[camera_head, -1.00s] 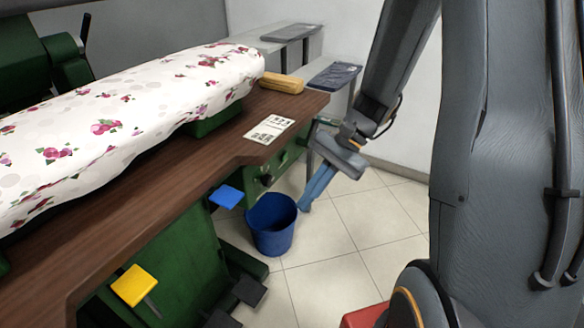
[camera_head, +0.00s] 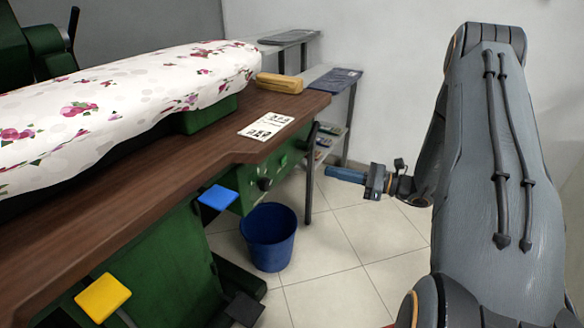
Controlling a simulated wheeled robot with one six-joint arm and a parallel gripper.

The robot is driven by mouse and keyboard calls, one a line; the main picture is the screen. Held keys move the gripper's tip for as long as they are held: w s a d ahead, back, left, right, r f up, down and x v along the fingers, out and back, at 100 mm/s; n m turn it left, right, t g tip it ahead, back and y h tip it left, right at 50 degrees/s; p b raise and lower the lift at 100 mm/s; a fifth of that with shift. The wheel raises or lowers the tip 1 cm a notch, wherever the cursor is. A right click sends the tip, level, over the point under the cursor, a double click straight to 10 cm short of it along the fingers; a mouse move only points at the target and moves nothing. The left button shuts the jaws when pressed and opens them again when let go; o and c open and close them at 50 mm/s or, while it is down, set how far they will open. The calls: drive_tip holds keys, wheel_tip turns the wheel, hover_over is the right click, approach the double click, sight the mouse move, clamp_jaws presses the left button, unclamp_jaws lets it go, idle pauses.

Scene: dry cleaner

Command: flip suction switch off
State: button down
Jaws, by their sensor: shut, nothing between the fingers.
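The green control panel (camera_head: 278,168) sits under the wooden table edge. A round black knob (camera_head: 264,184) stands out from its front, and a smaller dark control (camera_head: 283,161) is farther back on it. I cannot tell for sure which of these is the suction switch, nor its position. My gripper (camera_head: 329,171) has blue fingers and is shut and empty. It points left toward the panel, to the right of it, with a gap between them.
A blue bucket (camera_head: 270,238) stands on the tiled floor below the panel. A blue pedal-like plate (camera_head: 217,197) and a yellow one (camera_head: 102,298) jut out under the table (camera_head: 160,178). Shelves (camera_head: 345,92) stand behind. The floor right of the bucket is clear.

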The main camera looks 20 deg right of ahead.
sight(282, 162)
idle(0.3)
drive_tip(key=x, duration=1.4)
drive_tip(key=shift+b, duration=0.3)
